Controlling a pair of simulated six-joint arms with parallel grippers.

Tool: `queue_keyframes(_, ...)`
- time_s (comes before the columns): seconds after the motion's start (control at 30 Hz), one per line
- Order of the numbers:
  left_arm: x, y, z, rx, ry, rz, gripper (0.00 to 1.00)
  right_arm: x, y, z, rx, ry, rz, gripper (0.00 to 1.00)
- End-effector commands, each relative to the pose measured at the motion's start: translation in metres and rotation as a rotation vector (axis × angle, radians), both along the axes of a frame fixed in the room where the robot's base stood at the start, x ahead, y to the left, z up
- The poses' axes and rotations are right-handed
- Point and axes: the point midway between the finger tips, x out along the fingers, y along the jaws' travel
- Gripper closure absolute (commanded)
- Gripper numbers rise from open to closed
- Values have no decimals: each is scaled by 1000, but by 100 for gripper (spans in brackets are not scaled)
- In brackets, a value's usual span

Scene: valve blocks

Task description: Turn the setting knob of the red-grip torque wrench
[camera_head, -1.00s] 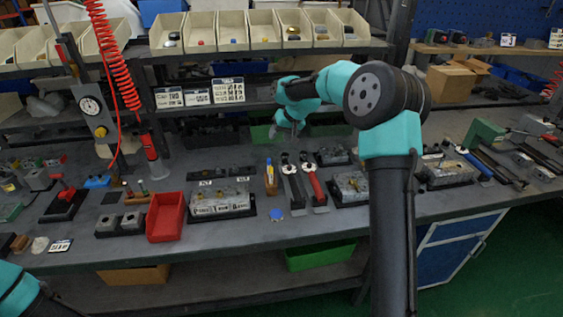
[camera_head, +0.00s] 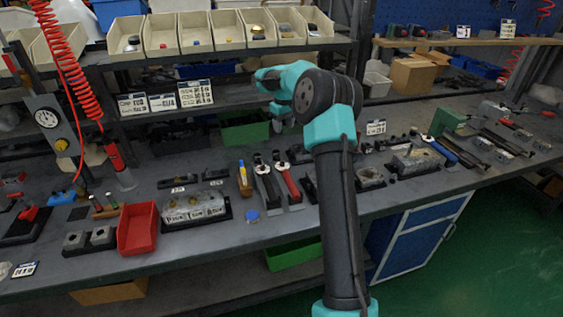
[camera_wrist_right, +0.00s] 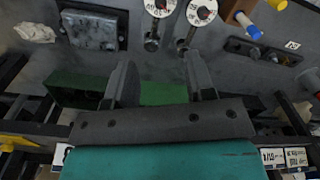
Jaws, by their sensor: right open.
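The red-grip torque wrench (camera_head: 289,182) lies on the bench in the head view, its white dial end toward the back. A similar wrench with a dark grip (camera_head: 267,184) lies beside it on the left. My right gripper (camera_head: 279,122) is beyond the dial ends, above the back of the bench, partly hidden by its own wrist. In the right wrist view my right gripper (camera_wrist_right: 162,82) is open and empty. Two round white dials (camera_wrist_right: 160,7) (camera_wrist_right: 202,11) show past its fingertips, apart from them; the grips are out of that view. My left gripper is not in view.
A wooden holder with blue and yellow handles (camera_head: 244,179) stands left of the wrenches. A valve block (camera_head: 195,207) and red bin (camera_head: 138,228) are further left. A green bin (camera_head: 244,132) sits under the shelf behind. A blue disc (camera_head: 252,216) lies in front.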

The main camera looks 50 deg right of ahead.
Motion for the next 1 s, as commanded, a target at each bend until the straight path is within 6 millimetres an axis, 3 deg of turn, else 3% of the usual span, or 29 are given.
queue_keyframes(0.17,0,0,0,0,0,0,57,0,0,-19,1,2,-1,50)
queue_keyframes(1.0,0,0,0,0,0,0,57,0,3,-156,1,1,-1,50)
